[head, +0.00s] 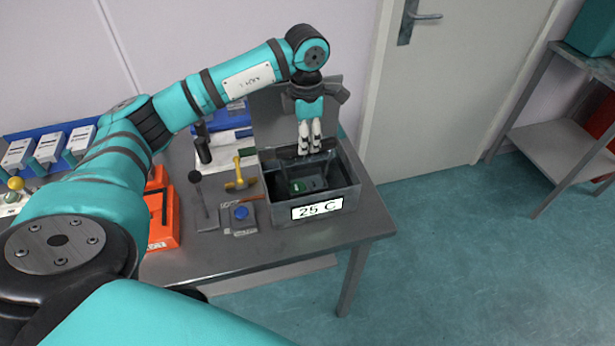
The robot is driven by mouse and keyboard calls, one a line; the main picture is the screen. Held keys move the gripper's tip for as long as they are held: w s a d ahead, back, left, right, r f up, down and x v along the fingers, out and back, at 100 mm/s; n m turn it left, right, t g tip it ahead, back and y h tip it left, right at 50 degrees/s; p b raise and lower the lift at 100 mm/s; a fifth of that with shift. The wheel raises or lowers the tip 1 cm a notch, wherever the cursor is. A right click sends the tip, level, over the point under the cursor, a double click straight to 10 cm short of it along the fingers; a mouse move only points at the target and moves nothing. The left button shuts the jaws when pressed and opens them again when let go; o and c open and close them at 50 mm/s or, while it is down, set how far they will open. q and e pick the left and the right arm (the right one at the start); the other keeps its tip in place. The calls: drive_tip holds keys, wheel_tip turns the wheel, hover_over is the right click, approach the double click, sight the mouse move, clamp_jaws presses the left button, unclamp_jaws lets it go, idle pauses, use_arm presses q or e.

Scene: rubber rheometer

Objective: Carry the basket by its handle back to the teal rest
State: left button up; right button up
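The basket (316,184) is a dark wire-like frame inside a grey open bath (350,201) labelled "25 C". A small green item (297,187) shows inside it. My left gripper (310,150) points down over the bath, its pale fingertips close together at the dark handle bar at the top of the basket. They look shut on it, though the contact is small in view. The basket's lower part is hidden by the bath's front wall. I cannot make out the teal rest for certain. My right gripper is not in view.
The bath stands at the right end of a grey table (270,255). To its left are a yellow-handled tool (238,174), a blue-topped block (241,213) and an orange case (163,222). A blue bin (230,116) is behind. A shelf (557,147) stands far right.

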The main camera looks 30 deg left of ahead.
use_arm(q)
clamp_jaws()
drive_tip(key=shift+r, duration=0.2)
drive_tip(key=shift+r+p, duration=0.9)
drive_tip(key=shift+r, duration=0.55)
